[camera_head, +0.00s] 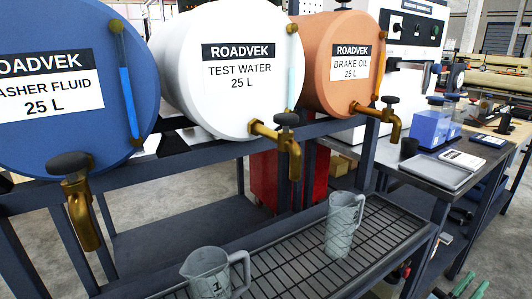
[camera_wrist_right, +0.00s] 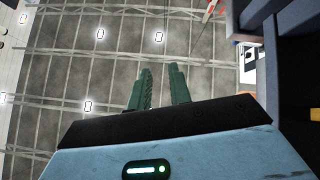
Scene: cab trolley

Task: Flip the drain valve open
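Three brass drain taps with dark knobs show in the head view; which one the task means cannot be told. One is on the blue washer fluid drum, the left tap (camera_head: 80,205). The middle tap (camera_head: 292,145) is on the white test water drum (camera_head: 185,95). The right tap (camera_head: 393,122) is on the orange brake oil drum (camera_head: 318,60). My right gripper (camera_head: 469,287) is at the lower right edge, away from all taps. In the right wrist view its two green fingers (camera_wrist_right: 160,72) stand apart with nothing between them. My left gripper is not in view.
Two grey measuring jugs, one in front (camera_head: 210,275) and one farther right (camera_head: 343,225), stand on a slatted drip tray (camera_head: 290,262) below the taps. A metal bench (camera_head: 430,172) with a blue box (camera_head: 432,130) stands to the right. Dark rack bars run under the drums.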

